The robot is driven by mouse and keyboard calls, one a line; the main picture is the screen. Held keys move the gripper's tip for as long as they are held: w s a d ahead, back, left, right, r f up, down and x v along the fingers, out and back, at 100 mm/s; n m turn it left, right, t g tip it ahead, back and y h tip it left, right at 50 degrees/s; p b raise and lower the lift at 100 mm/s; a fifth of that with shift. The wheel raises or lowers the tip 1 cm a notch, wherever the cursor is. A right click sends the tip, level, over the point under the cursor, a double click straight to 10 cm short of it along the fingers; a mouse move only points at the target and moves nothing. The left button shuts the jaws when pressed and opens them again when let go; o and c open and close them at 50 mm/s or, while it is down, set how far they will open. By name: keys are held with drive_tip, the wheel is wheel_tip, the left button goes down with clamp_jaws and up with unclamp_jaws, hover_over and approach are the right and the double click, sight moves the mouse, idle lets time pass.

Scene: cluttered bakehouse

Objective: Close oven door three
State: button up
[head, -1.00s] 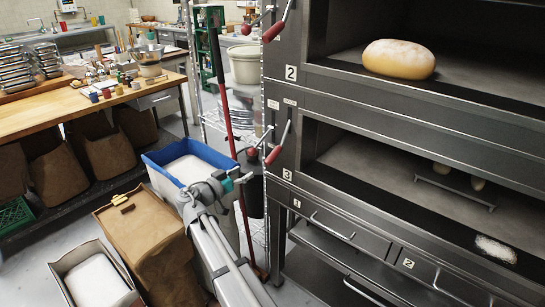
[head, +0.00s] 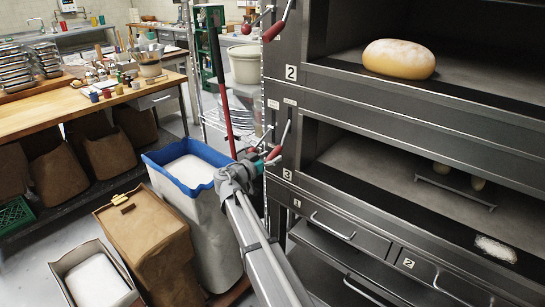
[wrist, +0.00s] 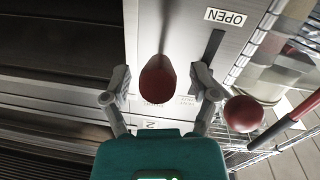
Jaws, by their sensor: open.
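Oven deck three, marked by a "3" label (head: 287,174), stands open at the front, showing its dark chamber floor (head: 385,160). A lever with a red grip (head: 274,153) is at the left of this deck. My gripper (head: 262,161) is at that lever, partly hiding it. In the wrist view my gripper (wrist: 160,93) is open, with one finger on each side of the red grip (wrist: 157,82). Contact between fingers and grip cannot be told. A round red knob (wrist: 243,113) is just right of the right finger. An upside-down "OPEN" label (wrist: 226,17) is on the panel.
A loaf (head: 399,59) sits in deck two above. A small dark rack (head: 453,186) stands inside deck three.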

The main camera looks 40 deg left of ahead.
drive_tip(key=shift+w, duration=0.4)
clamp_jaws()
